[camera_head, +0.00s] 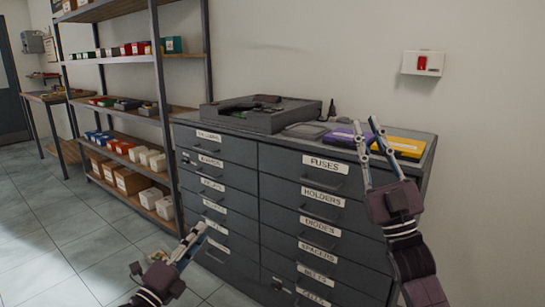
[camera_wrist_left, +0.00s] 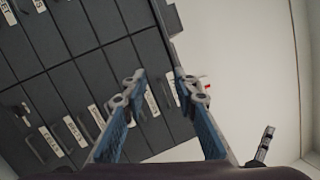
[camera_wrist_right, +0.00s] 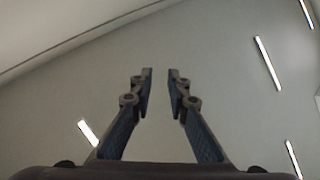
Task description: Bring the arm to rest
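My left gripper (camera_head: 188,243) is low in front of the left side of the grey drawer cabinet (camera_head: 232,205) in the head view. In the left wrist view its fingers (camera_wrist_left: 160,82) are apart with nothing between them, and labelled drawers lie beyond. My right gripper (camera_head: 367,140) is raised in front of the cabinet's right side and points upward, its tips in front of the purple and yellow boxes. In the right wrist view its fingers (camera_wrist_right: 160,78) are apart and empty, facing the ceiling and its lights.
On the cabinet top stand a grey case (camera_head: 262,116), a purple box (camera_head: 340,138) and a yellow box (camera_head: 402,147). A shelf rack (camera_head: 163,110) with several bins stands at the left. A red switch (camera_head: 422,63) is on the wall. The tiled floor at the left (camera_head: 60,225) is clear.

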